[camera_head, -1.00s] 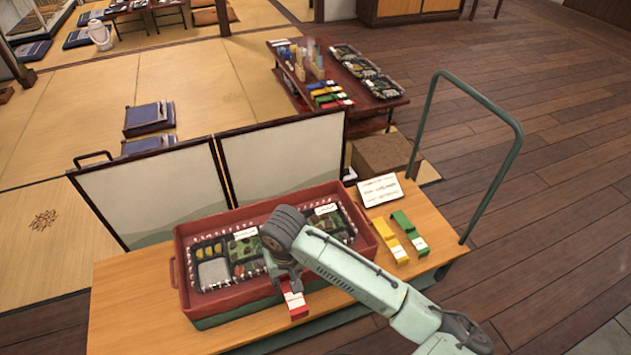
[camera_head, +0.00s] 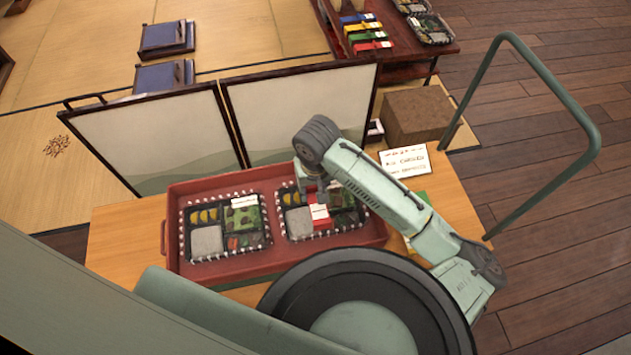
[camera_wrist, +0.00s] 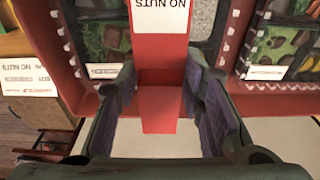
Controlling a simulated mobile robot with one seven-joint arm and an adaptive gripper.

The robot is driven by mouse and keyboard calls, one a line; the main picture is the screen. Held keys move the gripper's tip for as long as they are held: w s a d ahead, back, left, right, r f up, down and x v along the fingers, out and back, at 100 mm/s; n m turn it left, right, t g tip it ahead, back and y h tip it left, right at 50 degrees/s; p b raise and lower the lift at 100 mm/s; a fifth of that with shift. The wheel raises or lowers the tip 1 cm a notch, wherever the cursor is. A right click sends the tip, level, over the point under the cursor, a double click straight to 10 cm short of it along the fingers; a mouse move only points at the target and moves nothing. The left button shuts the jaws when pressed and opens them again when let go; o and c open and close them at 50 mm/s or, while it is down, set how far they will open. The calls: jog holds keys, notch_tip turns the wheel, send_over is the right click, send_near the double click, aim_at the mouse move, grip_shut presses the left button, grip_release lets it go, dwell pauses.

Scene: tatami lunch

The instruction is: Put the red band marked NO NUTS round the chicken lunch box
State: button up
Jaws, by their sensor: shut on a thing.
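My gripper (camera_head: 312,187) is shut on the red band (camera_head: 319,213), whose white label reads NO NUTS upside down in the wrist view (camera_wrist: 160,100). The band is over the right lunch box (camera_head: 296,222), between the fingers; I cannot tell whether it touches the box. A second lunch box (camera_head: 207,241) lies to the left in the same red tray (camera_head: 179,262). Both are black trays with light-dotted edges, yellow and green food and a grey block. Their white labels are too small to read, so I cannot tell which is chicken. My gripper and the band hide part of the right box.
A white notice card (camera_head: 404,160) lies on the wooden table (camera_head: 115,235), right of the tray. A green band (camera_head: 421,197) is partly hidden behind my arm. A two-panel screen (camera_head: 300,110) stands behind the tray. A green rail (camera_head: 570,105) rises at the right.

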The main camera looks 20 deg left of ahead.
jog(key=shift+f+b, duration=2.4)
jog(key=shift+f, duration=0.85)
jog(key=shift+f+b, duration=0.55)
jog(key=shift+f, duration=0.3)
jog(key=o, duration=0.8)
jog(key=shift+o, duration=0.7)
jog(key=o, duration=0.4)
jog(key=shift+o, duration=0.2)
jog(key=shift+r, duration=0.15)
jog(key=shift+r+p, duration=3.3)
jog(key=shift+r, duration=0.6)
